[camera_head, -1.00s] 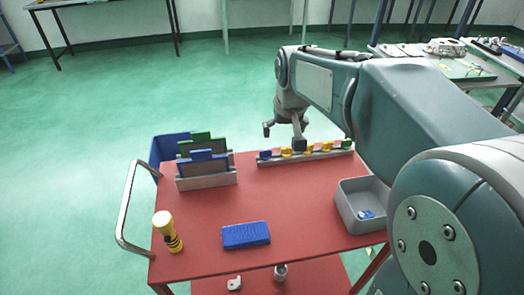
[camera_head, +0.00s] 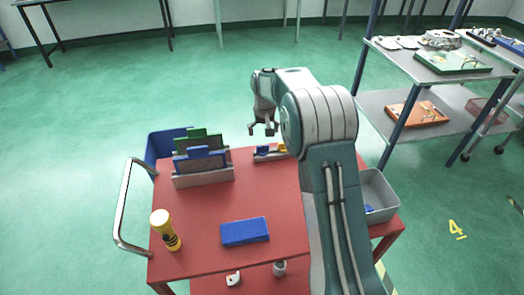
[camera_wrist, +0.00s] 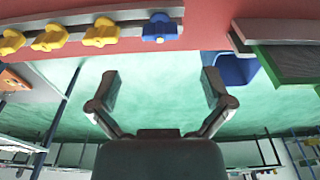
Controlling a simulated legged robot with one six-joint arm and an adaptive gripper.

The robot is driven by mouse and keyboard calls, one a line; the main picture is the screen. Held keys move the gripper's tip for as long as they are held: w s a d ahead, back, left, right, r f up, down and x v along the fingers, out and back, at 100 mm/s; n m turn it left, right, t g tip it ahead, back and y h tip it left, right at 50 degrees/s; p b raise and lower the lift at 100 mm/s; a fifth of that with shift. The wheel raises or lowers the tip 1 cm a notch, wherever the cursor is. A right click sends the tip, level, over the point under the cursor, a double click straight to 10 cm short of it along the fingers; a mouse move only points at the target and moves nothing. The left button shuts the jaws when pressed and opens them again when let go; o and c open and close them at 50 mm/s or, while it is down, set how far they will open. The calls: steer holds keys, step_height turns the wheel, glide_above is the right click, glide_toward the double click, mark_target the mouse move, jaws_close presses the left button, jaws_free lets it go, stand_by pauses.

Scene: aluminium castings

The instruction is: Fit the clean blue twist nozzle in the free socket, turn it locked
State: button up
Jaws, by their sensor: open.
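My gripper (camera_head: 263,128) is open and empty beyond the far edge of the red cart. In the wrist view its two fingers (camera_wrist: 163,88) are spread apart over green floor. A grey rail (camera_head: 264,157) along the cart's far edge carries a blue nozzle (camera_head: 263,150) and a yellow nozzle (camera_head: 283,148); my arm hides the rest. The wrist view shows the blue nozzle (camera_wrist: 160,28) on the rail's end beside several yellow ones (camera_wrist: 100,33). A grey bin (camera_head: 385,188) at the right holds something blue (camera_head: 368,209), partly hidden. I cannot make out a free socket.
The red cart top (camera_head: 200,225) bears a blue block (camera_head: 245,231), a yellow torch (camera_head: 165,230) and a grey holder (camera_head: 203,177) with upright panels. A blue bin (camera_head: 165,143) stands behind at left. A shelf (camera_head: 440,105) stands at right.

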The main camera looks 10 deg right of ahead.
mark_target(262, 151)
steer(key=f, duration=0.4)
steer(key=shift+w+d+f, duration=0.15)
steer(key=shift+w+f, duration=0.15)
steer(key=shift+f, duration=0.1)
steer(key=f, duration=0.5)
steer(key=shift+w+a, duration=0.2)
steer(key=shift+w, duration=0.2)
steer(key=c, duration=1.1)
